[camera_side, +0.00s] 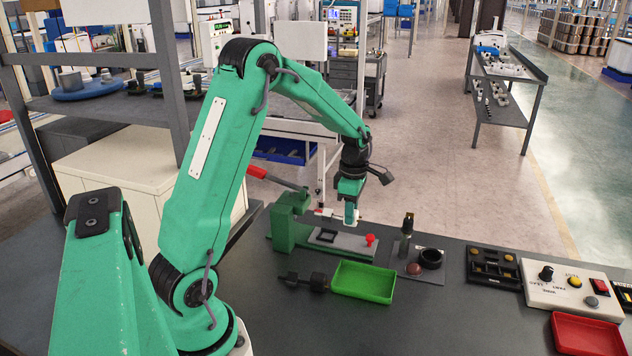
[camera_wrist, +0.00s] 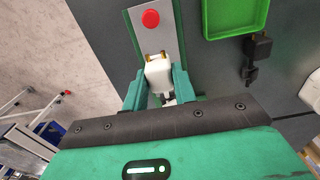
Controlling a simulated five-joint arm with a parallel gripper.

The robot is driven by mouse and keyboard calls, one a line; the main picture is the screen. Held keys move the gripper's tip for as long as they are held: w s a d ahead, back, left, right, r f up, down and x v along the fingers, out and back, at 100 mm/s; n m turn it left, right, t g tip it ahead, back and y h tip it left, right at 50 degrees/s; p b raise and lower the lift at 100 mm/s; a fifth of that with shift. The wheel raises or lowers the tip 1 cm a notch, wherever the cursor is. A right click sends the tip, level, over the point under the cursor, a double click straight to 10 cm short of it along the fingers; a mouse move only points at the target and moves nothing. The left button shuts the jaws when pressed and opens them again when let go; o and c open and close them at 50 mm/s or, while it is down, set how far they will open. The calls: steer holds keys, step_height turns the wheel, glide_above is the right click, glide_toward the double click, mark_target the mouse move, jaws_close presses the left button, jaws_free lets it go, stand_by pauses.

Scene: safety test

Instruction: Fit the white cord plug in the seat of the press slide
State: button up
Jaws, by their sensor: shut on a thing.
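The white cord plug (camera_wrist: 158,73) is held between the two green fingers of my gripper (camera_wrist: 159,87), with its brass prongs toward the red knob in the wrist view. In the side view my gripper (camera_side: 351,203) holds the white plug (camera_side: 350,214) above or at the grey press slide (camera_side: 352,243); any gap is hard to tell. The slide is a flat plate with a red knob (camera_side: 370,239) at one end and also shows in the wrist view (camera_wrist: 154,40). A dark recess (camera_side: 327,236) shows on the slide. The green press (camera_side: 287,226) has a red-handled lever.
A green tray (camera_side: 362,283) and a black plug (camera_side: 304,281) lie in front of the slide. To the right are a mat with a black ring (camera_side: 430,258), a black button block (camera_side: 493,267), a control box (camera_side: 570,288) and a red tray (camera_side: 585,335). The front table middle is clear.

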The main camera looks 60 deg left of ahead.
steer(key=shift+f, duration=1.8)
steer(key=shift+f, duration=1)
stand_by(1.3)
steer(key=o, duration=1.5)
steer(key=shift+r, duration=0.15)
steer(key=shift+r, duration=3.3)
steer(key=shift+r, duration=0.1)
